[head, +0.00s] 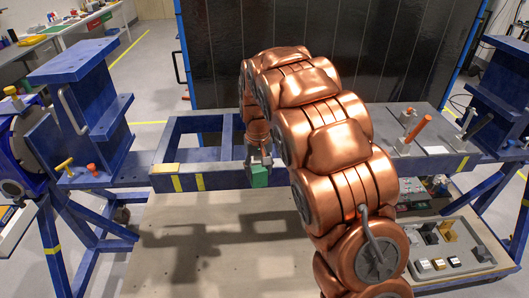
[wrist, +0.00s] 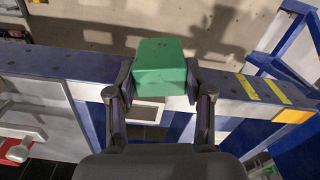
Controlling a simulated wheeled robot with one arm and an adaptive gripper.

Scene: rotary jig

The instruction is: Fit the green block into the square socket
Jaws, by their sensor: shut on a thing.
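My gripper (head: 259,160) is shut on the green block (head: 259,178) and holds it near the blue front beam of the jig frame. In the wrist view the green block (wrist: 160,62) sits between the two dark fingers of my gripper (wrist: 160,82), its top face visible. A pale, square-edged opening (wrist: 149,113) shows in the beam just below the block in the wrist view, partly covered by it. It looks like the square socket, but I cannot tell surely. In the head view I cannot make out the socket. The block's lower end is hidden in the wrist view.
The blue jig frame (head: 205,178) spans between two blue posts (head: 88,100). At right, a grey plate (head: 398,150) carries an orange-handled peg (head: 413,135). A grey tray (head: 487,266) with several small blocks lies at lower right. A dark panel stands behind.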

